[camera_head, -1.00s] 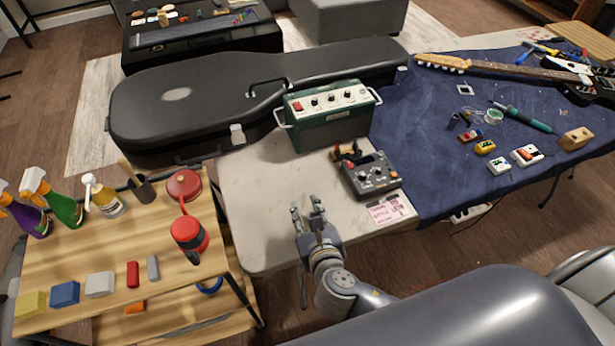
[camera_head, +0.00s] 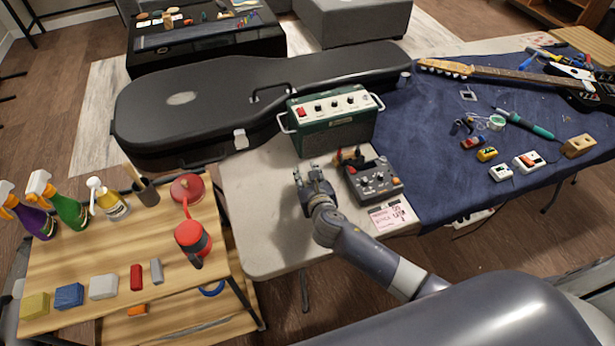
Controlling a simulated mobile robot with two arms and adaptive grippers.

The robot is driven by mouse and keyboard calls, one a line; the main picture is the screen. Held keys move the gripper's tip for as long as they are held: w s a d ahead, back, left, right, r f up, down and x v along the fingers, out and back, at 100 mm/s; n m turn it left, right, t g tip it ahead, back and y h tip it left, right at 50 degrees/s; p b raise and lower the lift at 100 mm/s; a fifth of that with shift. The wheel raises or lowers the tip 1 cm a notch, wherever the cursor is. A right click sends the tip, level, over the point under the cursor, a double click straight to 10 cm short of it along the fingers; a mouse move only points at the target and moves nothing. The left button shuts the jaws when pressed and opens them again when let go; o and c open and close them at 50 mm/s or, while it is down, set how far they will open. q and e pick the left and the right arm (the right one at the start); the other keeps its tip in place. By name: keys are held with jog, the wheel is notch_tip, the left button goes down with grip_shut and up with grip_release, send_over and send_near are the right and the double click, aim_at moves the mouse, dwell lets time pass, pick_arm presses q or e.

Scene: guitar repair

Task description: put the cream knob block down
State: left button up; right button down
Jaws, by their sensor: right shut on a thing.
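My right gripper (camera_head: 313,178) is over the pale table top (camera_head: 262,215), just in front of the green amplifier (camera_head: 335,130) and left of the grey control box (camera_head: 373,182). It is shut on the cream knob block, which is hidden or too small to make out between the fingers. I cannot tell whether the block touches the table. My left gripper is not in view.
A black guitar case (camera_head: 230,95) lies behind. A wooden cart (camera_head: 110,245) with spray bottles and small blocks stands at the left. A blue cloth (camera_head: 430,150) with tools covers the right side. The pale table's left part is clear.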

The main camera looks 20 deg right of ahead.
jog(key=shift+f, duration=0.3)
jog(key=shift+f, duration=0.15)
jog(key=c, duration=1.2)
grip_release()
jog(key=shift+c, duration=0.2)
jog(key=shift+r, duration=0.2)
jog(key=v, duration=1.2)
jog(key=shift+p, duration=0.35)
